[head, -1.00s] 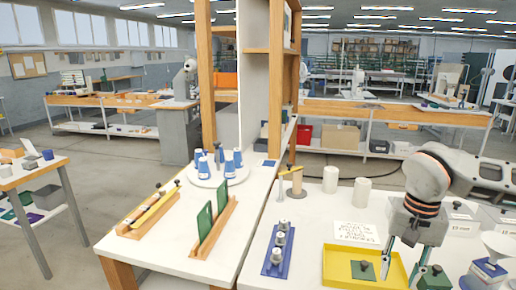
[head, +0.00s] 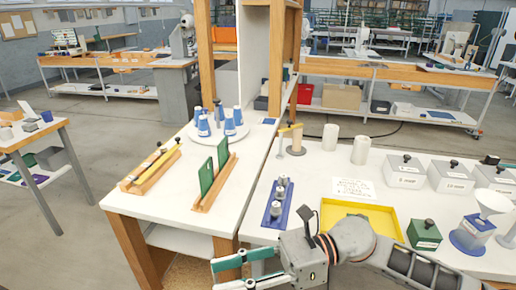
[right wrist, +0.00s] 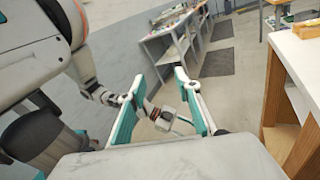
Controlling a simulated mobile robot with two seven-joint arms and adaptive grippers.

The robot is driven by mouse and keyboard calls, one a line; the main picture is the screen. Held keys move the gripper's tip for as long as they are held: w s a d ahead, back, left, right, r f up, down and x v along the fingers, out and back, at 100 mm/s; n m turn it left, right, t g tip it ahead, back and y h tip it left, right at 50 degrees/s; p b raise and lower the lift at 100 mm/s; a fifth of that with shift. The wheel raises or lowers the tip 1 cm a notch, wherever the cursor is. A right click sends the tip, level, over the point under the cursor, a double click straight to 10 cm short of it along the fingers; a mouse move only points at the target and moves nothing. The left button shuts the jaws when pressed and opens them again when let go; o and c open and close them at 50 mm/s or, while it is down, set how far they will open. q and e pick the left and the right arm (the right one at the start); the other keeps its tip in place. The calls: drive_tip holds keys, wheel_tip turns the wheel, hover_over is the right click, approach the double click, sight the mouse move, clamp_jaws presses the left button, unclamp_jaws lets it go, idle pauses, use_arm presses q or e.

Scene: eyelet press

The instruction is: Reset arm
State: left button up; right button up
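My right gripper (head: 229,275) reaches in from the right in the head view, at the front edge of the white table (head: 310,180). Its fingers point left and stand apart with nothing between them. In the right wrist view the same gripper (right wrist: 155,85) shows a clear gap between its teal-padded fingers. Beyond that gap, my left gripper (right wrist: 170,119) appears small over the grey floor; its fingers are too small to read. The left arm does not show in the head view.
My right arm hides part of the yellow tray (head: 328,212). A green box (head: 424,235), a funnel stand (head: 472,235) and grey boxes (head: 402,171) stand to the right. A blue rack (head: 272,217) and wooden holders (head: 215,182) are near the gripper. Open floor lies left.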

drive_tip(key=w+d+r+m+t+y, duration=0.1)
drive_tip(key=w+m+t+y, duration=0.45)
drive_tip(key=m+t, duration=0.85)
drive_tip(key=w+d+f+m+t+h, duration=0.6)
drive_tip(key=d+f+m+h, duration=0.25)
drive_tip(key=m, duration=1.05)
drive_tip(key=s+d+f+m+g+h, duration=0.1)
drive_tip(key=s+d+f+m+h, duration=0.2)
drive_tip(key=f, duration=0.6)
drive_tip(key=s+d+f+m+g+h, duration=0.2)
drive_tip(key=s+d+f+m+h, duration=0.2)
drive_tip(key=s+d+f+m, duration=0.2)
drive_tip(key=s+d+f+m+g+h, duration=0.2)
drive_tip(key=s+d+f+m+h, duration=0.2)
drive_tip(key=f, duration=0.9)
drive_tip(key=s+d+m, duration=0.1)
drive_tip(key=d+m, duration=0.2)
drive_tip(key=m, duration=0.1)
